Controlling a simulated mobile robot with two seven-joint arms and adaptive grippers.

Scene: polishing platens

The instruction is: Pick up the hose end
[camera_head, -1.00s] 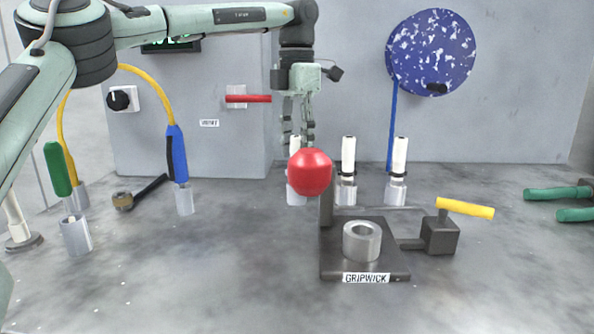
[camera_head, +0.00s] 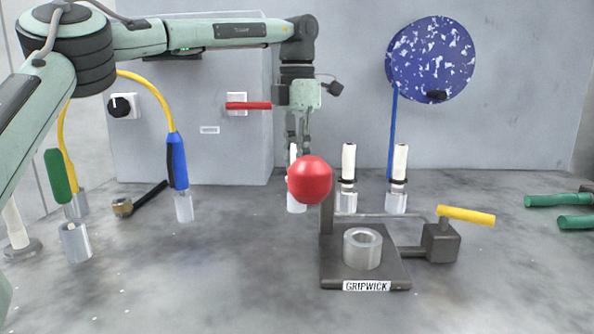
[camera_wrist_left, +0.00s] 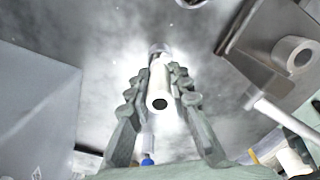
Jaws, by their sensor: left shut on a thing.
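A white hose end (camera_head: 293,155), a pale tube, stands upright in a metal holder (camera_head: 297,208) at the back of the bench, left of two similar white pieces. The red ball partly hides it in the head view. In the left wrist view the hose end (camera_wrist_left: 160,85) shows from above, with a dark hole in its top, between the two fingers. My left gripper (camera_head: 301,148) points down over it and is shut on it. The hose end looks still in its holder. My right gripper is in neither view.
A red ball (camera_head: 310,180) stands in front, by the dark fixture plate (camera_head: 333,270) labelled GRIPWICK. Two more white pieces (camera_head: 348,162) (camera_head: 399,160) stand to the right. A blue-gripped yellow hose (camera_head: 177,160) is at left.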

